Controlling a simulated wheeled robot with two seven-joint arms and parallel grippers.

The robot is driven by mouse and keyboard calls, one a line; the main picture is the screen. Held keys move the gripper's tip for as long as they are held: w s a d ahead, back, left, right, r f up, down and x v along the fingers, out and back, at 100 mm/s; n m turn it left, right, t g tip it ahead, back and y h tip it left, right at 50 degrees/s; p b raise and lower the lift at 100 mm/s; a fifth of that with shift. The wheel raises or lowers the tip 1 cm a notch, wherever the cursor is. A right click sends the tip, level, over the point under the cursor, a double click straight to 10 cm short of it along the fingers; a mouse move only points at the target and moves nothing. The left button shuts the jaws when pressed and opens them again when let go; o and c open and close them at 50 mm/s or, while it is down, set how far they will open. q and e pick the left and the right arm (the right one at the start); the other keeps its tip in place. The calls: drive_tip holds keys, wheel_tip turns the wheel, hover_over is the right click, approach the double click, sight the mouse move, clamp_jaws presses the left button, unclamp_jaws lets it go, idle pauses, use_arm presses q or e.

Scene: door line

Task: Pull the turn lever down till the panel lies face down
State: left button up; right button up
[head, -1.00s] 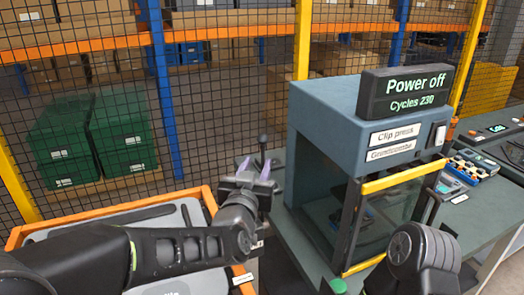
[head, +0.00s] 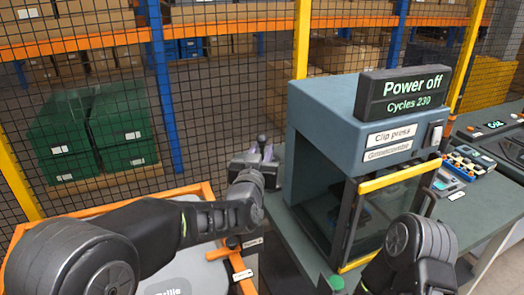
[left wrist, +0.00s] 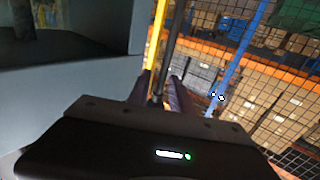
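The turn lever (head: 262,139) is a dark upright rod with a round knob, standing between the orange frame and the press. My left gripper (head: 261,153) is at the lever, its purple fingers on either side of the rod. In the left wrist view the rod (left wrist: 172,35) runs down between the fingers (left wrist: 160,90), which look apart with some gap beside it. The grey panel (head: 190,276), with a partly hidden label, lies in the orange frame (head: 208,195) at lower left. My left arm covers much of it. My right gripper is out of view.
The blue-grey clip press (head: 330,110) with a yellow-edged door (head: 400,177) stands right of the lever on a green bench (head: 470,225). Its sign (head: 412,95) reads "Power off". A mesh fence (head: 220,110) runs behind, with green crates (head: 60,140) beyond.

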use_arm(q)
clamp_jaws()
idle(1.1)
